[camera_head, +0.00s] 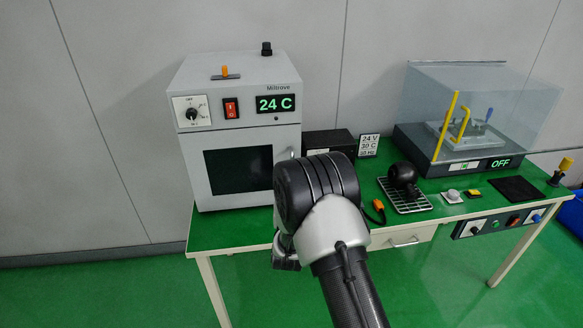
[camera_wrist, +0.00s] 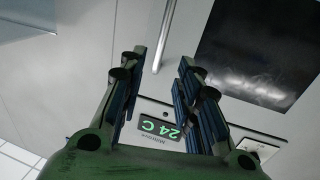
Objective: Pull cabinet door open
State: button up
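The cabinet (camera_head: 245,133) is a pale grey box labelled Miltrove, on the left of the green table. Its door (camera_head: 198,172) has a dark window and looks shut. In the wrist view the door window (camera_wrist: 262,50) is at upper right and a slim bar handle (camera_wrist: 165,35) is at upper middle. My gripper (camera_wrist: 162,56) is open and empty. The handle's lower end appears between the fingertips in the picture; I cannot tell whether it is within their reach.
The green table (camera_head: 230,228) also holds a black box (camera_head: 328,141), a wire rack (camera_head: 411,203) with a black object, and a clear-covered machine (camera_head: 470,120) reading OFF. A small orange item (camera_head: 378,205) lies near my arm. Floor left of the table is clear.

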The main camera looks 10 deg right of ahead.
jog(key=w, duration=0.3)
jog(key=w+d+b, duration=0.1)
jog(key=w, duration=0.3)
jog(key=w+d+b, duration=0.1)
jog(key=w, duration=0.3)
jog(key=shift+d, duration=0.1)
grip_shut()
dwell(0.4)
